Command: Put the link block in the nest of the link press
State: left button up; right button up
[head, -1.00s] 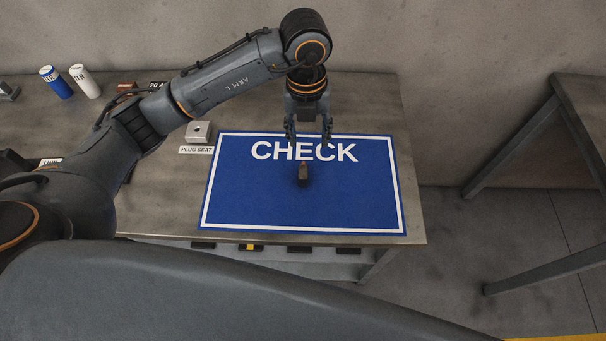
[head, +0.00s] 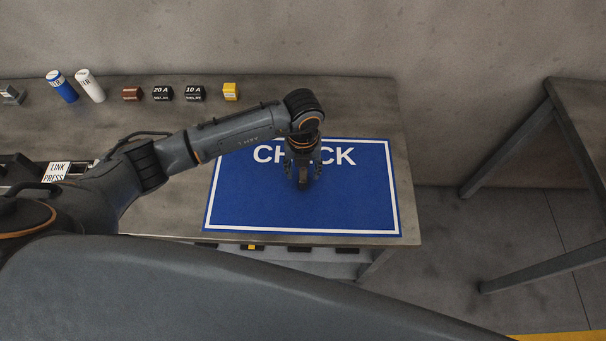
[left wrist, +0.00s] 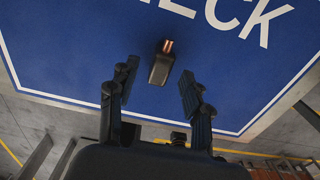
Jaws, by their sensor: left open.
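The link block, a small dark block with a copper-coloured end (left wrist: 161,64), lies on the blue CHECK mat (head: 235,205). In the head view its dark body (head: 303,184) shows just below my left gripper (head: 303,172). My left gripper is open, and in the left wrist view its two fingers (left wrist: 156,92) stand on either side of the block's near end, apart from it. The link press, with its white label (head: 57,171), is at the left of the bench, partly hidden by my left arm. I cannot make out its nest. My right gripper is not in view.
Along the back of the bench stand a blue can (head: 62,86), a white can (head: 90,86), a brown block (head: 132,94), two black labelled blocks (head: 162,94) and a yellow block (head: 230,92). The bench's right edge is close to the mat. Another table (head: 580,105) stands at the right.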

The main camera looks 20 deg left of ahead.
pick_arm(q)
jog(key=shift+f, duration=0.55)
jog(key=shift+c, duration=0.2)
grip_shut()
jog(key=shift+w+r, duration=0.1)
jog(key=shift+r, duration=0.1)
